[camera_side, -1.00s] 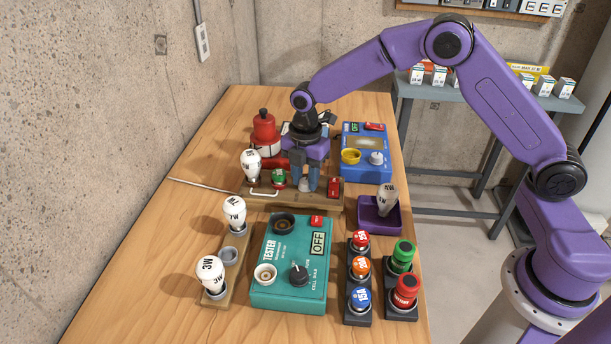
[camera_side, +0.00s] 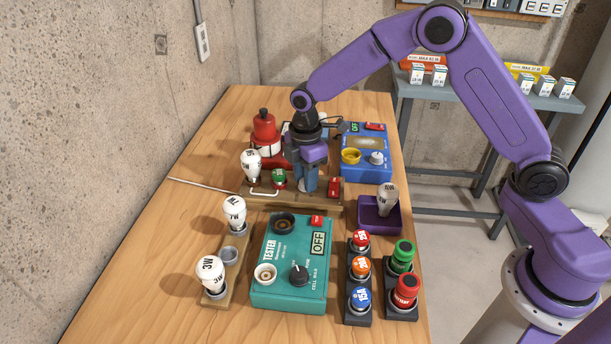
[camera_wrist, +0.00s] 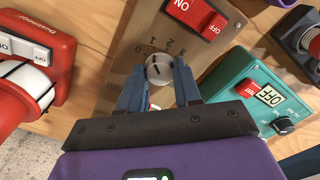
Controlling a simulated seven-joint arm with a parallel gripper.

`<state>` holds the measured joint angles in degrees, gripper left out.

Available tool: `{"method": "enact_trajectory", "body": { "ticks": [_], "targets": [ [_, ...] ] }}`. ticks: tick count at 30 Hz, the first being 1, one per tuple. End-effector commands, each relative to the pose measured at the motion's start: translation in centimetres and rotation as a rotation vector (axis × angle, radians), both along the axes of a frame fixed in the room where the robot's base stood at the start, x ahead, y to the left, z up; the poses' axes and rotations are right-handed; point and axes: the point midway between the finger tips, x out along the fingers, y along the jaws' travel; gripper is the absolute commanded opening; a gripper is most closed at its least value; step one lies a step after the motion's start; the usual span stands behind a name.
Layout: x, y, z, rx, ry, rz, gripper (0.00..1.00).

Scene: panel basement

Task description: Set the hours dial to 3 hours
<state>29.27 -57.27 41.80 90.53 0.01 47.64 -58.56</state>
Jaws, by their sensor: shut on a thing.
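The hours dial (camera_wrist: 158,69) is a small round pale knob with a dark pointer line, on a wooden board (camera_wrist: 125,85) with printed numbers beside it. My gripper (camera_wrist: 159,80) has its two blue fingers on either side of the knob and is shut on it. The mark the pointer is on is too small to read surely. In the side view my gripper (camera_side: 308,186) points down at the board (camera_side: 290,204) and hides the dial. A red switch (camera_wrist: 196,20) reading OFF is on the same board; it also shows in the side view (camera_side: 334,187).
On the board stand a white bulb (camera_side: 251,166) and a green-and-red part (camera_side: 279,179). A red device (camera_side: 265,135) and a blue box (camera_side: 366,152) stand behind. A teal tester (camera_side: 290,270) is in front, a purple tray (camera_side: 379,216) to the right.

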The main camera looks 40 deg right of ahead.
Motion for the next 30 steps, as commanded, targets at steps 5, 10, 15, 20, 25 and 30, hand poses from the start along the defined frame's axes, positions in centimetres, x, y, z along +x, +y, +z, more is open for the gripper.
{"method": "enact_trajectory", "body": {
  "ticks": [5, 10, 15, 20, 25, 30],
  "targets": [
    [-0.02, -0.06, 0.07, -0.001, 0.001, -0.168, 0.03],
    [-0.05, -0.06, 0.07, -0.002, 0.002, -0.329, 0.03],
    [-0.03, -0.08, 0.08, -0.002, 0.001, -0.492, 0.03],
    [-0.06, -0.12, 0.07, -0.003, 0.002, -0.643, 0.03],
    [-0.06, -0.09, 0.07, -0.002, 0.001, -0.805, 0.03],
    [-0.06, -0.08, 0.09, -0.003, 0.001, -0.962, 0.03]
  ]
}}
